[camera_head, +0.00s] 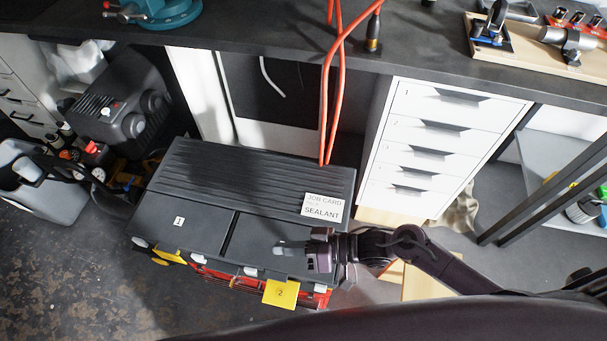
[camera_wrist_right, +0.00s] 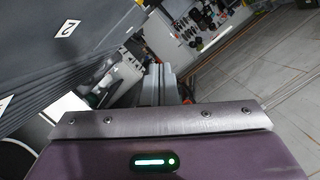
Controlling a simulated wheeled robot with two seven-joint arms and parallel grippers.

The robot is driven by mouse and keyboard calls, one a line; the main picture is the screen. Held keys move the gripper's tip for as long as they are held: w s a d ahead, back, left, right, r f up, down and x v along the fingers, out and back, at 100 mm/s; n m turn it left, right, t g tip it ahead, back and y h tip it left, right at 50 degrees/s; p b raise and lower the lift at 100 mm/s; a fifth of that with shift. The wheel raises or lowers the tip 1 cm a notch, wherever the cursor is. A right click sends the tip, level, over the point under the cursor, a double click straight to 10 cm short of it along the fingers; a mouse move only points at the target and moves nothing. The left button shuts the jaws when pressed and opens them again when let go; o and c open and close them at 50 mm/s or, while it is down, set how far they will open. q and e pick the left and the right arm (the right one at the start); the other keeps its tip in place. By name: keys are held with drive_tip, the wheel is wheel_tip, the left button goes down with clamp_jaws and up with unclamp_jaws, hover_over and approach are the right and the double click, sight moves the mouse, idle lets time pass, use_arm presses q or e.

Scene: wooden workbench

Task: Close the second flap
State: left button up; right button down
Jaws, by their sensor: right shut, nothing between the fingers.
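A dark box has a ribbed top (camera_head: 255,170) and two flaps along its front. The first flap (camera_head: 195,232), with a white label 1, lies flat on the left. The second flap (camera_head: 252,238) is to its right, partly hidden by my right gripper (camera_head: 283,247). It looks nearly level with the first, but I cannot tell whether it is fully down. My right gripper is shut and empty, over or against this flap; contact is unclear. My left gripper is out of view.
A yellow tag 2 (camera_head: 281,293) hangs at the box front, above red items. A job card (camera_head: 323,207) lies on the right of the top. Orange cables (camera_head: 328,100) hang behind it. White drawers (camera_head: 440,140) stand right; a compressor-like machine (camera_head: 122,105) stands left.

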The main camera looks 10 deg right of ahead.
sight(284, 279)
drive_tip(key=s+f+n, duration=0.1)
drive_tip(key=f, duration=0.1)
drive_tip(key=s+a+f+n+t+b, duration=0.1)
drive_tip(key=f, duration=0.1)
drive_tip(key=s+f+n+h+b, duration=0.1)
drive_tip(key=f+n, duration=0.1)
drive_tip(key=shift+s+a, duration=0.2)
drive_tip(key=shift+s+a+f+n+t+b, duration=0.15)
drive_tip(key=shift+f+n+t+b, duration=0.15)
drive_tip(key=shift+f+n+b, duration=0.35)
drive_tip(key=shift+s+d+f+n+t+b, duration=0.15)
drive_tip(key=shift+f+n+t+b, duration=0.15)
drive_tip(key=shift+f, duration=0.5)
drive_tip(key=shift+a, duration=0.1)
